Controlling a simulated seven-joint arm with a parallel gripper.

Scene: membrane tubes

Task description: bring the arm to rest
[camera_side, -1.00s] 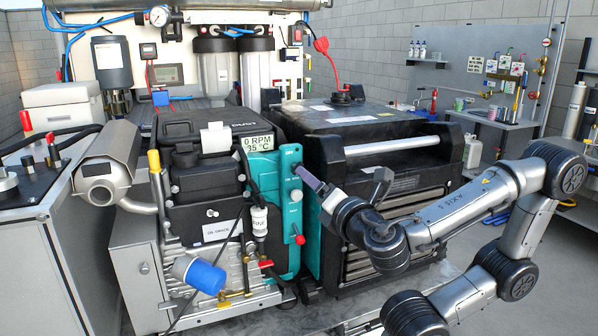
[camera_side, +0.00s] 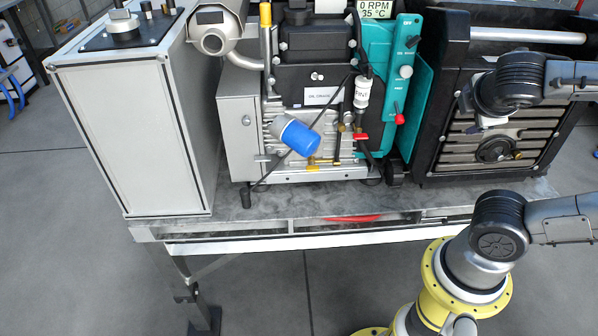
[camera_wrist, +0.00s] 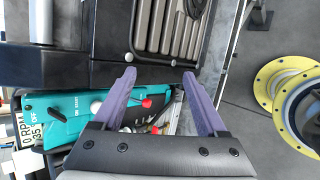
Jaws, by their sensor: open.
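My gripper (camera_wrist: 159,76) shows in the wrist view with its two purple fingers apart and nothing between the tips. In the side view my wrist is at the right, in front of the black ribbed case (camera_side: 520,155); the fingers cannot be made out clearly there. The teal control panel (camera_side: 398,110), with a red knob (camera_side: 399,118), stands to the left of my wrist. The panel also shows in the wrist view (camera_wrist: 65,108), beyond the fingers and partly hidden by my gripper.
The engine block (camera_side: 310,85) with a blue cylinder (camera_side: 305,140) stands left of the teal panel. A grey cabinet (camera_side: 135,130) is at the left. The bench edge (camera_side: 270,246) runs across the middle. Open floor (camera_side: 270,295) lies in front.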

